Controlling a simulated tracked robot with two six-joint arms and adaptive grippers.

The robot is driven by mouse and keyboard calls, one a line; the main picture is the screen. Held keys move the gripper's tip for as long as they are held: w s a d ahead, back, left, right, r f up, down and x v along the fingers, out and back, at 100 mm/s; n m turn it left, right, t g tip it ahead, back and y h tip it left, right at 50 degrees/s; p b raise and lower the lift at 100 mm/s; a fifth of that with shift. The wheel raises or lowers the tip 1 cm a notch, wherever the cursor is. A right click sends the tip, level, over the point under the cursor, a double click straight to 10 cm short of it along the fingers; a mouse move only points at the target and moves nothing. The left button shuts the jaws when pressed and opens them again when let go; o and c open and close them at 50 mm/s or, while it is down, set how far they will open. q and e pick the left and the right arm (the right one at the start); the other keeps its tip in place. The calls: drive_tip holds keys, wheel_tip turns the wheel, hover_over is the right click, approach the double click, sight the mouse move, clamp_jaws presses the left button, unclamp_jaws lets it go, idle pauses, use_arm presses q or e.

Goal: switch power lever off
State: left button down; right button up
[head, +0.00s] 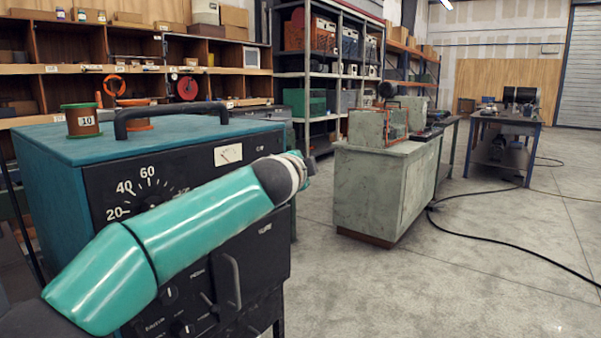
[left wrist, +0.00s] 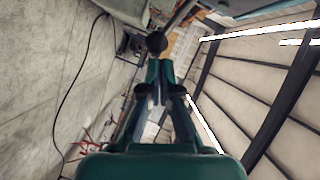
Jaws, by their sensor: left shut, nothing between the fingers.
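A teal power-supply cabinet (head: 130,133) with a black front panel stands at the left in the head view. A grey lever (head: 228,281) sticks out low on this panel, below my left arm. A dark round knob on a rod (left wrist: 156,42) shows just beyond the fingertips in the left wrist view; I cannot tell whether it belongs to that lever or whether it is touched. My left gripper (left wrist: 161,75) is shut and empty. In the head view my left arm crosses the panel and hides part of its dial, and the fingers cannot be made out. My right gripper is in neither view.
A dark carrying handle (head: 170,112) and a copper-coloured spool (head: 82,122) are on the cabinet's top. A grey-green bench (head: 375,195) stands to the right of it. A black cable (head: 500,246) lies on the concrete floor, which is otherwise open at right.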

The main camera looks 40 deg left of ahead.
use_arm(q)
drive_tip(key=s+d+r+b, duration=0.2)
drive_tip(key=s+d, duration=0.5)
drive_tip(key=d, duration=0.1)
drive_tip(key=shift+s, duration=0.4)
drive_tip(key=shift+r, duration=0.1)
